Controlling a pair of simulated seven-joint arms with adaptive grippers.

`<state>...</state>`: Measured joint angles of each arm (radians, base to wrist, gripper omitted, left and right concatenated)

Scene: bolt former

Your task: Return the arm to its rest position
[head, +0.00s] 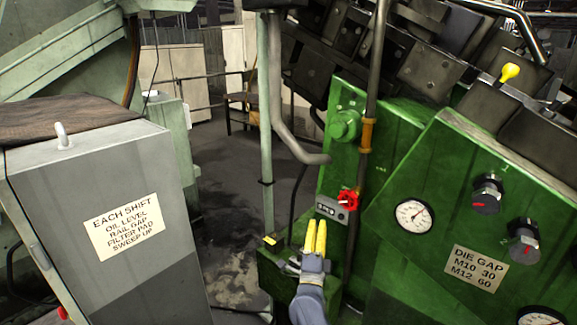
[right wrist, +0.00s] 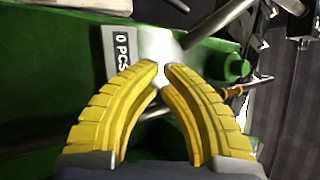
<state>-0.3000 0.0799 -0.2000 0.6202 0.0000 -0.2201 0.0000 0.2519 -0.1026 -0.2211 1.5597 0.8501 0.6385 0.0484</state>
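My right gripper (head: 316,223) has yellow ribbed fingers and points up in the lower middle of the head view, in front of the green machine. In the right wrist view its fingertips (right wrist: 161,68) curve towards each other with a narrow gap between them. Nothing is held in that gap. Behind the fingers are a bright patch on the machine and a counter plate (right wrist: 121,56) reading "0 PCS". I cannot tell whether the fingers touch the machine. My left gripper is not in view.
A pale vertical pipe (head: 265,130) stands left of my gripper. A grey cabinet (head: 100,190) stands at left. Open floor (head: 225,200) lies between.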

